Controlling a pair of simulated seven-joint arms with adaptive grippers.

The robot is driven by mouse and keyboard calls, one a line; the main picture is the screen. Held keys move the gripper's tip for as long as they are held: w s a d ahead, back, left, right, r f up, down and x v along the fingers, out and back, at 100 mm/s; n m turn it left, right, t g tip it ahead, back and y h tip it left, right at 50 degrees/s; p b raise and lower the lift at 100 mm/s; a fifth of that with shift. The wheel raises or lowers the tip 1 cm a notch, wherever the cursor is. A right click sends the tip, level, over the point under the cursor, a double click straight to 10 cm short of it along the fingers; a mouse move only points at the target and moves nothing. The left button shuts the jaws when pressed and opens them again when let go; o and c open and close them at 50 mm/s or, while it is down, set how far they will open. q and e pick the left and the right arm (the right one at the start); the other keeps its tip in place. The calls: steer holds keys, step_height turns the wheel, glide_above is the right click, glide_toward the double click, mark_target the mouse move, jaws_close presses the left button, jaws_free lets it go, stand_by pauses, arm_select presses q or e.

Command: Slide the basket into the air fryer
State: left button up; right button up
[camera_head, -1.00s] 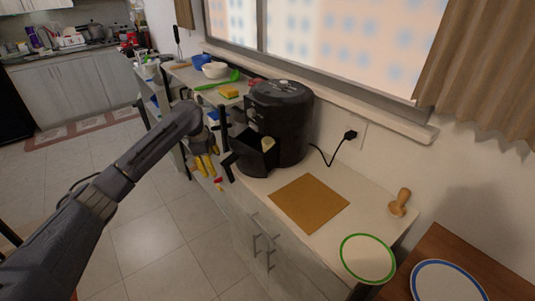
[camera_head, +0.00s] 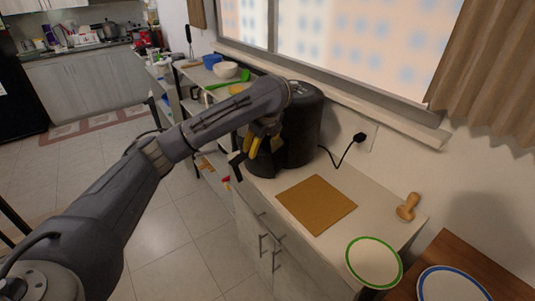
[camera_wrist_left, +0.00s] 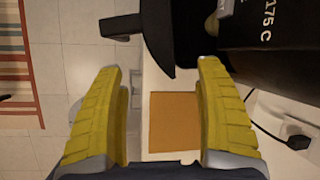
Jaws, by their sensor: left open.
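The black air fryer (camera_head: 305,125) stands on the counter below the window. Its basket (camera_head: 262,164) is partly pulled out of the front, and my left arm hides much of it. In the left wrist view the basket (camera_wrist_left: 172,40) shows its dark rim, with its handle (camera_wrist_left: 120,25) jutting to the left; the air fryer body (camera_wrist_left: 270,22) reads "175 C". My left gripper (camera_head: 262,143), with yellow fingers, is over the basket area in front of the air fryer. In the wrist view the left gripper (camera_wrist_left: 159,67) is open with nothing between its fingers.
A brown board (camera_head: 316,204) lies on the counter right of the air fryer. A green-rimmed plate (camera_head: 374,262), a wooden stamp-like object (camera_head: 408,206) and a blue-rimmed plate (camera_head: 452,285) are farther right. A black power cord (camera_head: 345,155) runs to the wall. Bowls (camera_head: 224,71) stand behind.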

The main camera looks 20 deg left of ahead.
mark_target(257, 162)
arm_select(q)
steer(key=shift+x, duration=7.25)
steer(key=shift+c, duration=0.4)
jaws_close()
